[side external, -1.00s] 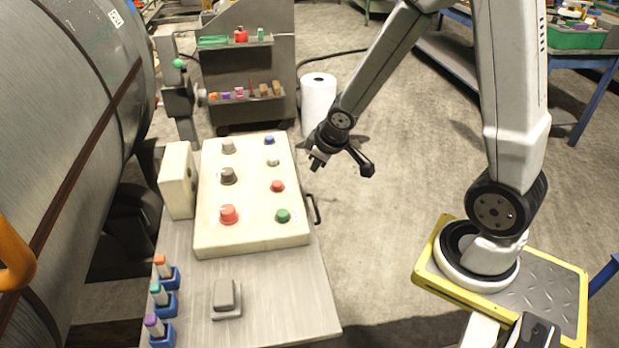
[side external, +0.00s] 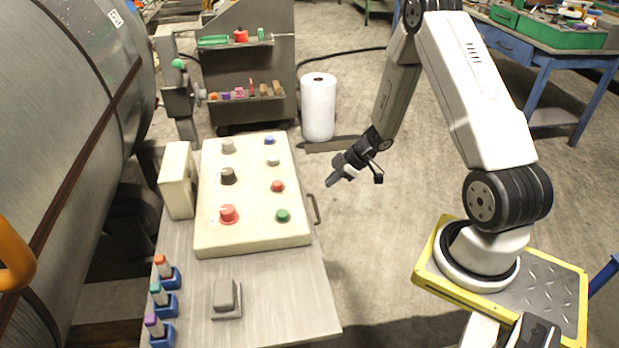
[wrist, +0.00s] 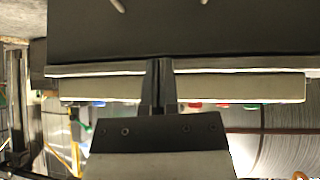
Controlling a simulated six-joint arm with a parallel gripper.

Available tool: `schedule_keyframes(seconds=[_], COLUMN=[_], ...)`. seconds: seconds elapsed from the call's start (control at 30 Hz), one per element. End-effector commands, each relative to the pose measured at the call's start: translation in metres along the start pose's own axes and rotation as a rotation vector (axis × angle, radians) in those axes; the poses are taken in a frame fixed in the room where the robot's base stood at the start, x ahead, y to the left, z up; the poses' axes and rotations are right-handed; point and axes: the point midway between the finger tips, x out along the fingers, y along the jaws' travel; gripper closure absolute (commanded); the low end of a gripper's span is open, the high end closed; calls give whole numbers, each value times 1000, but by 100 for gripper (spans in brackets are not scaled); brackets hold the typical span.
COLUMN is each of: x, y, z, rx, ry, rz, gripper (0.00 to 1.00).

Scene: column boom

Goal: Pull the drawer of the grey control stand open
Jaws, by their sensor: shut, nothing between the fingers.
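The grey control stand (side external: 275,300) is at lower left in the side view, with a cream button box on top. The dark drawer handle (side external: 314,209) sticks out from its right side; the drawer front is hidden there. My gripper (side external: 331,182) is shut and empty, above and just to the right of the handle in the picture, apart from it. It points down and left toward the stand. In the wrist view my shut fingers (wrist: 158,82) point at the stand's dark front (wrist: 160,35). Two pale stubs (wrist: 118,5) at the top edge may be handle ends; I cannot tell.
The cream box (side external: 250,200) carries several knobs and buttons. A white roll (side external: 318,105) stands on the floor behind my gripper. A grey cart (side external: 245,65) is behind the stand, and a large metal cylinder (side external: 60,120) is at left.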

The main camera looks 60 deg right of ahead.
Motion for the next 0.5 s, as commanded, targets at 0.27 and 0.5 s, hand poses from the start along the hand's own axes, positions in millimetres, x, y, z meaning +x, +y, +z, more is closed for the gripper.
schedule_keyframes(seconds=[0.27,0.5], x=[3,4], y=[-14,-16], z=[29,30], rx=[-19,-23], ry=[56,60], rz=[-110,-118], gripper=[100,100])
